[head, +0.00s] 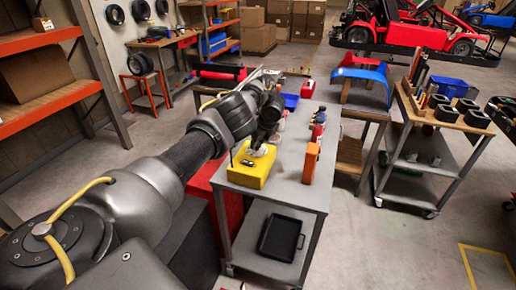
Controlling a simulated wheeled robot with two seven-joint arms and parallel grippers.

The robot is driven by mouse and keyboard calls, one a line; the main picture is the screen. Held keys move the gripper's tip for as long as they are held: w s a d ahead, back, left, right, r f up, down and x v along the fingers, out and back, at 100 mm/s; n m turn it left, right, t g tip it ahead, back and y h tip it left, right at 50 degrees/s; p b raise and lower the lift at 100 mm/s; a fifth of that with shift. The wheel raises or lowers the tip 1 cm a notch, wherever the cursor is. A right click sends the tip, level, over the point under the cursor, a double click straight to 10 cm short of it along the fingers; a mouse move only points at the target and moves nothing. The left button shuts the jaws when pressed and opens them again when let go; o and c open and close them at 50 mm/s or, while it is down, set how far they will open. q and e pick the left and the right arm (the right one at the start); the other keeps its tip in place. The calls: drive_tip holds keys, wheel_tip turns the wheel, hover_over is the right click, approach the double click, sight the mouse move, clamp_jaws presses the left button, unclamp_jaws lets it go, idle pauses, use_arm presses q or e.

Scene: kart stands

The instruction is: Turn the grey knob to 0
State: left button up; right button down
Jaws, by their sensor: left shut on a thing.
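A yellow box (250,173) stands near the front left of the grey table. A pale grey knob (261,151) shows in part on its top, and a thin black aerial-like stalk rises at its left edge. My left gripper (263,143) comes down onto the box from above and is shut on the grey knob. The gripper hides most of the knob, so its pointer and the 0 mark cannot be read. My right gripper is not in view.
The grey table (283,196) also bears an orange block (311,163), several small red and blue items and a blue bin (290,101). A black tray (281,238) lies on its lower shelf. A tool cart (415,168) stands to the right, with open floor between.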

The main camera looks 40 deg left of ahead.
use_arm(q)
drive_tip(key=shift+n+b, duration=0.6)
drive_tip(key=shift+b, duration=0.05)
drive_tip(key=o, duration=1)
drive_tip(key=shift+c, duration=0.2)
drive_tip(key=shift+r, duration=0.1)
drive_tip(key=v, duration=1)
drive_tip(key=shift+w+r, duration=0.15)
drive_tip(key=shift+r, duration=0.15)
drive_tip(key=shift+d, duration=0.15)
